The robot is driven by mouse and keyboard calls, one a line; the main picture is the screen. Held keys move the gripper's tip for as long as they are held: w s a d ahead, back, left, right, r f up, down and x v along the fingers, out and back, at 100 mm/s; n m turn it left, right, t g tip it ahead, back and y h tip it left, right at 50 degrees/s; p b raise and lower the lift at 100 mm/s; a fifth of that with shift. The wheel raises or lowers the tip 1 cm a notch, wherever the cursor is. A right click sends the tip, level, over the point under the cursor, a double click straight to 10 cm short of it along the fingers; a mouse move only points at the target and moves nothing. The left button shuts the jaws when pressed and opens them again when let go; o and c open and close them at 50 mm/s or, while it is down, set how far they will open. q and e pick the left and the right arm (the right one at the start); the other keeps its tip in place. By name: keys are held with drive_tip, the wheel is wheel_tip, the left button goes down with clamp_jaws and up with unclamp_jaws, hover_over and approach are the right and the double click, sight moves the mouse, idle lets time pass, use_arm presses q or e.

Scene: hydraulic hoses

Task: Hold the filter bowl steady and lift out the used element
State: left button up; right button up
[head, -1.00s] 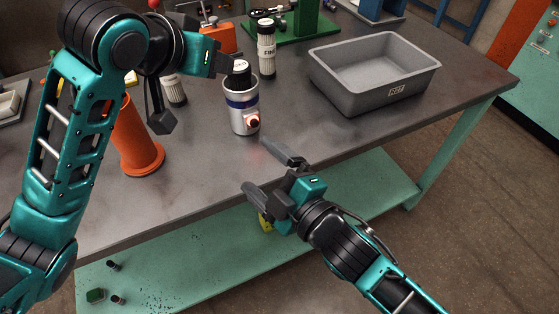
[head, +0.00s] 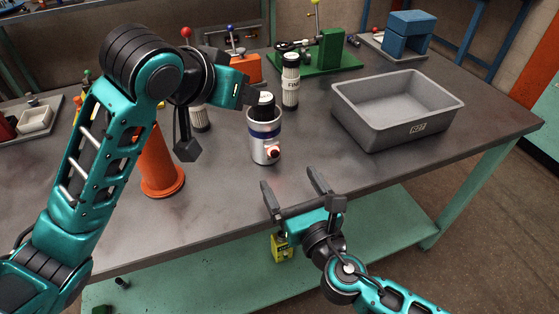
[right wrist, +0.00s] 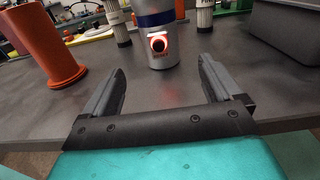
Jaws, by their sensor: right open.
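The filter bowl (head: 265,152), a silver cylinder with a blue band and a red-ringed port low on its front, stands upright on the bench. It also shows at the top of the right wrist view (right wrist: 162,32). The used element (head: 264,107), dark with a pale label on top, sticks up from the bowl. My left gripper (head: 252,97) is beside the element's upper left; its jaw gap and any contact are not clear. My right gripper (head: 292,184) is open and empty, in front of the bowl and apart from it, its fingers pointing towards the bowl.
A grey bin (head: 372,120) stands right of the bowl. A pale labelled cartridge (head: 291,82) stands behind it; another (head: 200,118) is partly hidden by my left arm. An orange cylinder (head: 160,165) stands left. A green fixture (head: 331,50) is at the back.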

sight(262, 94)
drive_tip(key=x, duration=1)
drive_tip(key=shift+c, duration=0.3)
clamp_jaws()
idle(0.4)
use_arm(q)
drive_tip(key=shift+o, duration=1.4)
drive_tip(key=shift+w+d, duration=0.1)
drive_tip(key=shift+w, duration=0.1)
drive_tip(key=shift+o, duration=0.7)
drive_tip(key=shift+w+d+r, duration=0.1)
drive_tip(key=shift+w+d, duration=0.1)
drive_tip(key=shift+w, duration=0.1)
drive_tip(key=shift+o, duration=1.4)
drive_tip(key=w+r+g+y, duration=0.1)
drive_tip(key=w+d+r+n+g, duration=0.1)
drive_tip(key=w+d+g+y, duration=0.1)
drive_tip(key=w, duration=0.1)
drive_tip(key=shift+d+r+g+y, duration=0.15)
drive_tip(key=shift+r+g+y, duration=0.15)
drive_tip(key=shift+r+g, duration=0.1)
drive_tip(key=shift+n+g+y, duration=0.5)
drive_tip(key=shift+n+g, duration=0.1)
drive_tip(key=x, duration=1)
drive_tip(key=shift+w+f, duration=0.2)
drive_tip(key=shift+w, duration=0.25)
